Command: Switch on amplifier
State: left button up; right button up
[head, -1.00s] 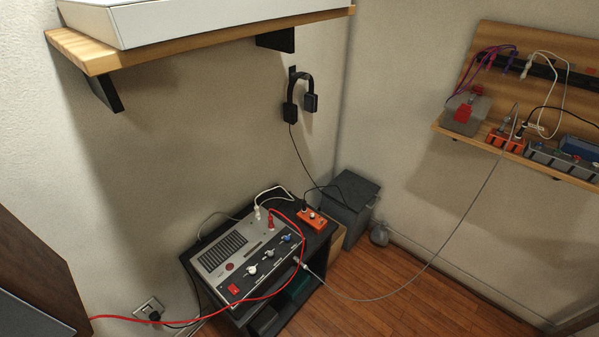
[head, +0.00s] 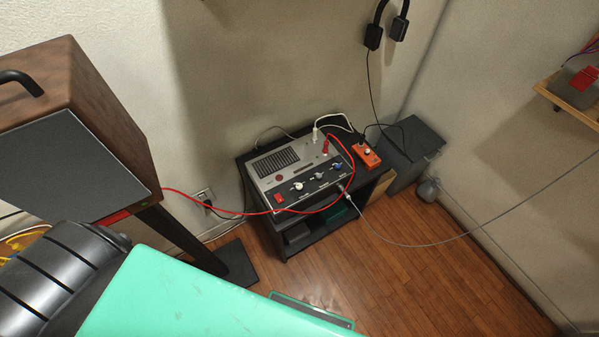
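The amplifier (head: 300,176) is a grey and black box on a low black stand. Its sloped front has a red rocker switch (head: 279,198) at the left and several knobs to the right. A red cable and a white cable plug into its top. Whether the switch is on or off is too small to tell. Neither of my grippers is in view.
A brown speaker cabinet (head: 95,95) on a black stand rises at the left. A turquoise surface (head: 190,300) fills the bottom foreground. The red cable (head: 225,211) and grey cable (head: 440,243) hang across the space. Wooden floor (head: 410,290) is open in front.

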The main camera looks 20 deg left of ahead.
aim_at(278, 197)
jog(key=j+u, duration=0.1)
jog(key=u, duration=0.25)
jog(key=j+u, duration=0.15)
jog(key=u, duration=0.2)
jog(key=j+z, duration=0.2)
